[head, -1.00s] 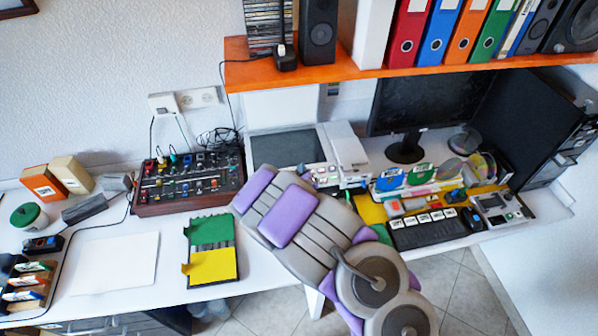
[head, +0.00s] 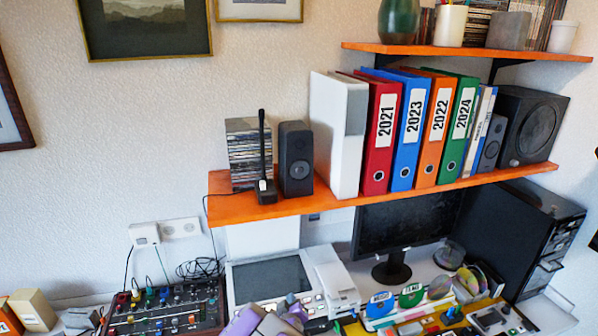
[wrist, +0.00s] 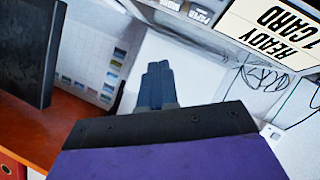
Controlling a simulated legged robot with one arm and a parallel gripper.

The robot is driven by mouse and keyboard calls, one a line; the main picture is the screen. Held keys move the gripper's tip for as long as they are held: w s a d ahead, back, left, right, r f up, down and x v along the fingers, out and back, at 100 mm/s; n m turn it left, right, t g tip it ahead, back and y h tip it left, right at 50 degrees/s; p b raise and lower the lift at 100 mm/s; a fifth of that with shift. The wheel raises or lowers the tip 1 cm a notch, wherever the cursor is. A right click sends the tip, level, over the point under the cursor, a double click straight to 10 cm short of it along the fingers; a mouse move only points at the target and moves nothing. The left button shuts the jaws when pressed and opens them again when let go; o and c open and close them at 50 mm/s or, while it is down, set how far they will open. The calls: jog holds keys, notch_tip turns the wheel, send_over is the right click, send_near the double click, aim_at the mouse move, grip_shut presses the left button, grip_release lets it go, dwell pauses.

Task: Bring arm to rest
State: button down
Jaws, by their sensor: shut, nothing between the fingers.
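My gripper (wrist: 157,88) shows in the middle of the wrist view. Its two dark fingers lie together with nothing between them. The purple and black wrist housing fills the bottom of that view. In the head view, a purple and grey part of my arm (head: 257,322) shows at the bottom edge, low in front of the desk. The rest of the arm is cut off below, and I cannot make out the fingertips there.
An orange shelf (head: 250,207) with binders and speakers runs above the desk. A monitor (head: 405,225) and a knobbed mixer (head: 165,312) stand below it. In the wrist view, a sign reading "READY 1 CARD" (wrist: 280,32) and an orange surface (wrist: 68,128) flank the gripper.

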jog(key=s+d+r+m+g+h, duration=0.2)
jog(key=s+d+r+m+g, duration=0.4)
jog(key=s+d+r, duration=0.6)
jog(key=s+d+r+g, duration=0.2)
jog(key=s+r+g, duration=0.1)
jog(key=s, duration=0.9)
jog(key=s+d+r+g+y, duration=0.1)
jog(key=s+r+g, duration=0.2)
jog(key=s, duration=0.9)
jog(key=s+d+r+m+g+y, duration=0.1)
jog(key=s+d+r+g, duration=0.1)
jog(key=s, duration=1)
notch_tip(320, 180, up, 2)
jog(key=shift+s+d+r+g, duration=0.15)
jog(key=shift+d+r+g, duration=0.15)
jog(key=shift+g, duration=0.6)
